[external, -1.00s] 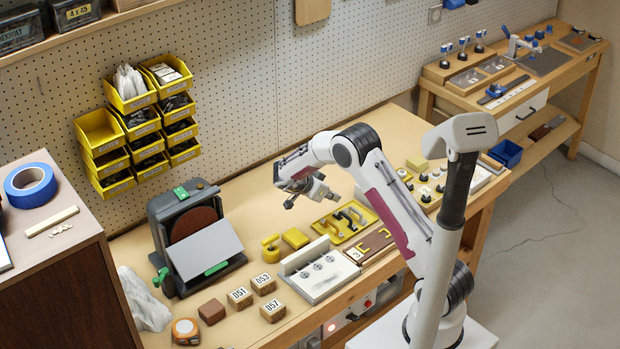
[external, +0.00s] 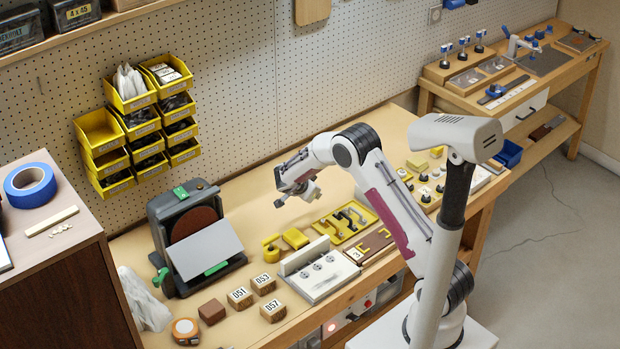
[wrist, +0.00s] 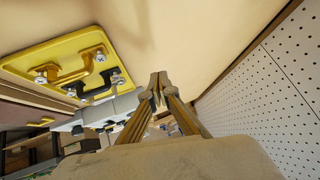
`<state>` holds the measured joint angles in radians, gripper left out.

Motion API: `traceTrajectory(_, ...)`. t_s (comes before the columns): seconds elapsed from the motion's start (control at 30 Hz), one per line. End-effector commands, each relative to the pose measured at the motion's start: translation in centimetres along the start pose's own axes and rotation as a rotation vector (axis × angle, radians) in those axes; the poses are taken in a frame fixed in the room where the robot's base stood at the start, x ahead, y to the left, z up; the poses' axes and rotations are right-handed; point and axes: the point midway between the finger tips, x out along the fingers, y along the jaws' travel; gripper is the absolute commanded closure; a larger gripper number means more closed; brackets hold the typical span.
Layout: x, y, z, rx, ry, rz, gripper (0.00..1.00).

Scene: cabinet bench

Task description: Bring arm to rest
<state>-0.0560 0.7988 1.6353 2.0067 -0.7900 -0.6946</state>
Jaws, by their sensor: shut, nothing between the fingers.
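My gripper (external: 297,197) hangs in the air over the middle of the bench (external: 240,215), in front of the pegboard. In the wrist view my gripper (wrist: 158,88) has its two fingers together with nothing between them. My white arm reaches up from its base at the lower right and over the bench. A yellow tray (external: 334,230) with handles on it lies on the bench below and to the right of my gripper. The same yellow tray (wrist: 25,65) shows at the left of the wrist view.
A grey sanding machine (external: 190,238) stands left of my gripper. Numbered wooden blocks (external: 264,284) and a white fixture (external: 318,268) sit along the front of the bench. Yellow bins (external: 143,130) hang on the pegboard (external: 240,90). The bench behind the tray is bare.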

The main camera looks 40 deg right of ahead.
Motion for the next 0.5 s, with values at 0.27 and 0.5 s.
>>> traceTrajectory(0.27,-2.2,-4.7,3.0,-0.094,-0.13,-0.258,1.0)
traceTrajectory(0.5,-7.5,-7.2,5.0,-0.202,-0.27,-0.458,1.0)
